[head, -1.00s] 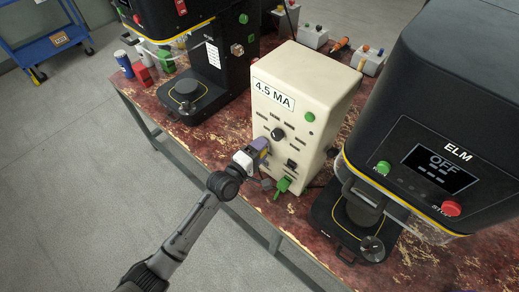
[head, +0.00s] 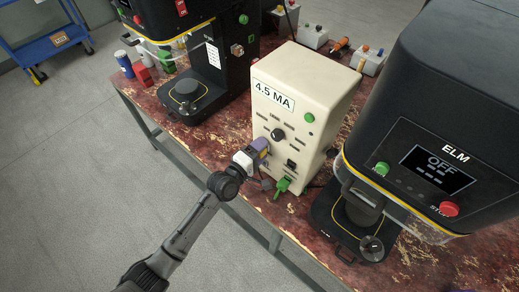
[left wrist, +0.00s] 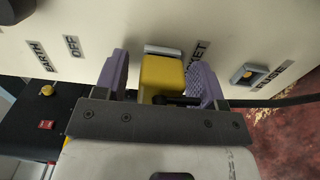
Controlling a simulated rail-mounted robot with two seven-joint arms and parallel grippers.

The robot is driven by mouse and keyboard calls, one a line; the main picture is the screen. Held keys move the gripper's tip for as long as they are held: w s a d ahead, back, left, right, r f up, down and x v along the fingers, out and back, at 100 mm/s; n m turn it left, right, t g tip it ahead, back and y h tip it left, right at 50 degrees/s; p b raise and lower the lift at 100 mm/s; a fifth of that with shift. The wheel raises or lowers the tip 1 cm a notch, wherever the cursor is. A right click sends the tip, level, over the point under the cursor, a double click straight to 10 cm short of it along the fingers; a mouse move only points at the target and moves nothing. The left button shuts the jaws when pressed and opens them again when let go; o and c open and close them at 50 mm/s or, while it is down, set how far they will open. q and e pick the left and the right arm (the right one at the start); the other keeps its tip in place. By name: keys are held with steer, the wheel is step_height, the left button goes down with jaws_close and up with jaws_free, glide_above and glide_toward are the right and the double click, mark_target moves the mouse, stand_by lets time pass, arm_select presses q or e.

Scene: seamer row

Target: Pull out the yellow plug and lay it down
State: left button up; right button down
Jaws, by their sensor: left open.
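The yellow plug (left wrist: 163,78) sits at the socket on the cream box's front, under the label ending "KET". In the left wrist view it lies between the two purple finger pads of my left gripper (left wrist: 162,85), with narrow gaps at the sides. My left gripper is open around the plug. In the head view my left gripper (head: 259,151) is at the front of the cream 4.5 MA box (head: 300,85) and mostly hides the plug. My right gripper is not in view.
A green plug (head: 283,185) hangs at the box's lower front. A black ELM seamer (head: 430,120) stands close on the right, another black machine (head: 215,60) on the left. A dark cable (left wrist: 275,102) runs right of the plug. Floor in front is clear.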

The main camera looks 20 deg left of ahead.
arm_select(q)
steer(key=shift+c, duration=0.4)
jaws_close()
stand_by(0.4)
steer(key=shift+r, duration=0.1)
steer(key=shift+s, duration=0.15)
steer(key=shift+p+v, duration=0.45)
steer(key=shift+v, duration=0.35)
steer(key=shift+s+a, duration=0.1)
steer(key=shift+s, duration=0.05)
steer(key=shift+s, duration=0.1)
